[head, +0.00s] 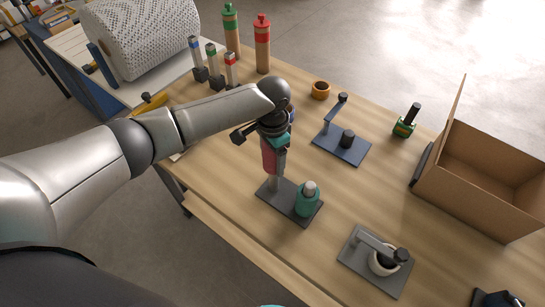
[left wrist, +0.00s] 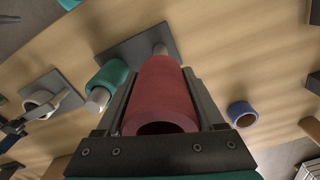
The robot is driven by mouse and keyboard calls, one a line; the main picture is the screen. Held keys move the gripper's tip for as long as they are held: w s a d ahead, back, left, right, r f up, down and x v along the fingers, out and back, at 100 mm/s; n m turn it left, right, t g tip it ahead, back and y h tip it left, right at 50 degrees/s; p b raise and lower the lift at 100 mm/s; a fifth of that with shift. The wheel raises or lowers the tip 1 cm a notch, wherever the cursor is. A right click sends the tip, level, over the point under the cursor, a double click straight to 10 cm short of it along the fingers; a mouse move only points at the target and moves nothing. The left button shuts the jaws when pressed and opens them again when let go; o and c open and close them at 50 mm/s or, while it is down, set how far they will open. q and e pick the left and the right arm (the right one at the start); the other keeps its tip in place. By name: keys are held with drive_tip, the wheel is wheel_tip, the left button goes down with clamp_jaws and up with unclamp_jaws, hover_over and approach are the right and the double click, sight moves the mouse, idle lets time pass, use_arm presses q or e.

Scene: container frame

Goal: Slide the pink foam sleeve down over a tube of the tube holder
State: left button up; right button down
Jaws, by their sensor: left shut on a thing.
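My left gripper (head: 271,146) is shut around the pink foam sleeve (head: 268,158), which stands roughly upright over the tube holder (head: 281,206). A pale tube (head: 275,183) of the holder shows directly below the sleeve, in line with it. The holder's other tube carries a green sleeve (head: 307,203), with its pale tip sticking out. In the left wrist view the pink sleeve (left wrist: 162,85) lies between the fingers, its near end open and dark inside. The tube's lower part (left wrist: 160,48) shows past its far end. I cannot tell whether the tube's top is inside the sleeve.
A dark blue stand (head: 341,150) is behind, and a grey plate with a white ring (head: 384,262) is in front on the right. An open cardboard box (head: 485,180) stands at the right.

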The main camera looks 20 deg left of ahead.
sight(272, 179)
use_arm(q)
drive_tip(key=shift+f+b, duration=3)
drive_tip(key=shift+f, duration=1.95)
idle(1.5)
drive_tip(key=o, duration=1.3)
drive_tip(key=shift+r, duration=0.1)
wheel_tip(272, 179, up, 7)
drive_tip(key=p, duration=0.8)
